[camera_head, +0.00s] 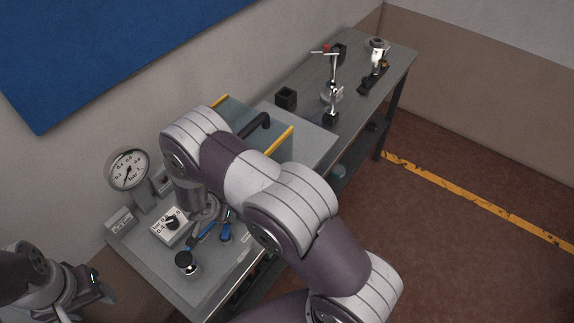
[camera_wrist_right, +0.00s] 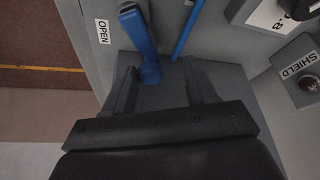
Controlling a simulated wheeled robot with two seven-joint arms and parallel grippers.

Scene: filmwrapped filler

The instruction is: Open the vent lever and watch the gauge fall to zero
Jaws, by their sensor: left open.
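The gauge (camera_head: 127,170) is a round white dial marked in bar, standing at the wall end of the bench. Its dark needle points toward the lower left; the exact reading is too small to tell. The blue vent lever (camera_wrist_right: 146,45) shows in the right wrist view near an OPEN label (camera_wrist_right: 102,31). My right gripper (camera_wrist_right: 160,72) is open, with the lever's lower end between its spread fingers and gaps on both sides. In the head view my right arm partly hides this area. My left gripper (camera_head: 92,284) is open and empty at the lower left, off the bench.
A white panel with a black knob (camera_head: 172,223) and a black round-topped knob (camera_head: 186,260) stand near the lever. The SHIELD block (camera_wrist_right: 306,75) is at right in the wrist view. A box with yellow edges (camera_head: 278,141) sits behind my arm. Stands and small parts occupy the far end.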

